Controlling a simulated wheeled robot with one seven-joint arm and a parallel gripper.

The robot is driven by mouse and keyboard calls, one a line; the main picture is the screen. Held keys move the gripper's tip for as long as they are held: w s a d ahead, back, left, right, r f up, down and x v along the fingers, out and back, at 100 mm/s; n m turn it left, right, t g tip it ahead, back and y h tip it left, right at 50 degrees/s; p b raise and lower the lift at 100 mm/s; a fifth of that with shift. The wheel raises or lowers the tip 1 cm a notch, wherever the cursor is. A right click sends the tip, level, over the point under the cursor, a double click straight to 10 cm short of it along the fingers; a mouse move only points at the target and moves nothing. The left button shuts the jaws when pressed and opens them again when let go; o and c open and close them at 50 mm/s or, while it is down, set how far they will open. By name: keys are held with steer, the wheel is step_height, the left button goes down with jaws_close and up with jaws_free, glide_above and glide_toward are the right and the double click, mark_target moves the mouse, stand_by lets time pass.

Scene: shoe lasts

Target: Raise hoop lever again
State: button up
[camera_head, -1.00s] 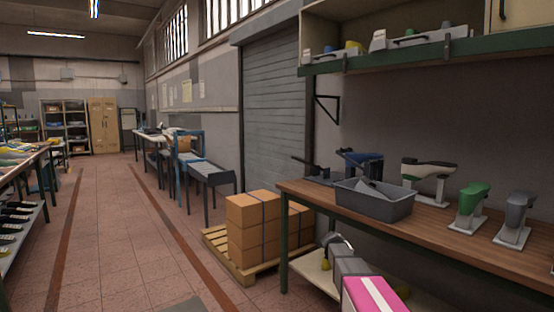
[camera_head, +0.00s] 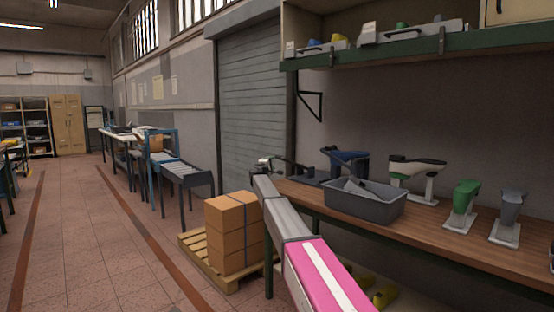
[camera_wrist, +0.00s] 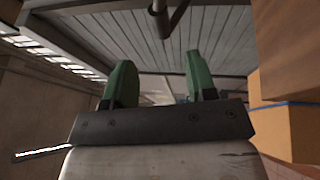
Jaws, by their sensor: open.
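A dark lever device (camera_head: 305,174) stands at the left end of the wooden bench, beside a blue shoe last (camera_head: 345,161). Its black arm slants up to the left, close to my gripper. My gripper (camera_head: 265,163) is raised just left of the bench end. In the wrist view my two green fingers (camera_wrist: 158,82) stand apart with nothing between them. A dark rod with a rounded end (camera_wrist: 160,22) hangs beyond them at the top; I cannot tell whether it is the hoop lever. In the head view my gripper overlaps the device's left side, and contact cannot be told.
A grey bin (camera_head: 365,203) sits on the wooden bench (camera_head: 420,224), with green (camera_head: 461,205) and grey (camera_head: 508,215) shoe lasts to its right. Cartons (camera_head: 232,235) on a pallet (camera_head: 192,247) stand left of the bench. A shelf (camera_head: 420,55) overhangs it. The left aisle is clear.

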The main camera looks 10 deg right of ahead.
mark_target(279, 157)
steer(key=x, duration=1)
steer(key=shift+w+d, duration=0.15)
steer(key=shift+d, duration=0.05)
jaws_close()
